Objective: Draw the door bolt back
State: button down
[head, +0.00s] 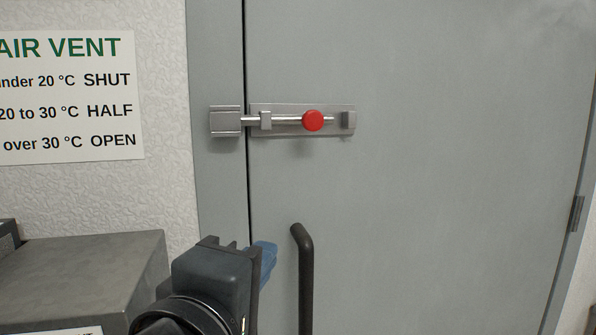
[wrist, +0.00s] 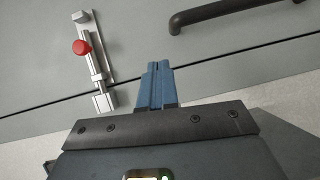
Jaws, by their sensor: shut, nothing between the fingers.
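The door bolt (head: 284,121) is a thin silver rod on a metal plate across the grey door (head: 430,170). A round red knob (head: 313,121) sits on the rod, right of its middle guide. The rod's left end reaches across the door gap to the keeper (head: 225,121) on the frame. In the wrist view the bolt plate (wrist: 97,42) and red knob (wrist: 81,47) show at the upper left. My gripper (head: 264,252) is below the bolt, apart from it and left of the door handle. Its blue fingers (wrist: 157,68) are shut and empty.
A black door handle (head: 303,275) stands upright below the bolt, close right of my gripper. A grey metal box (head: 95,270) stands at the lower left. An air vent sign (head: 68,95) hangs on the wall. Space before the door's right side is clear.

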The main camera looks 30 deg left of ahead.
jog(key=s+a+r+t, duration=0.1)
jog(key=s+r, duration=0.1)
jog(key=r, duration=0.3)
jog(key=s+a+r+n+t+h, duration=0.1)
jog(key=r, duration=0.5)
jog(key=shift+s+a+r+t+p, duration=0.25)
jog(key=shift+s+a+t+p, duration=0.05)
jog(key=shift+s+p, duration=0.1)
jog(key=p, duration=0.3)
send_near(289, 127)
jog(key=r, duration=0.1)
jog(key=shift+w+d+r, duration=0.15)
jog(key=shift+w+d, duration=0.35)
jog(key=shift+w, duration=0.4)
jog(key=shift+w+d+r, duration=0.15)
jog(key=shift+w+d, duration=0.3)
jog(key=shift+w, duration=0.4)
jog(key=shift+w+d, duration=1.5)
jog(key=shift+w, duration=0.25)
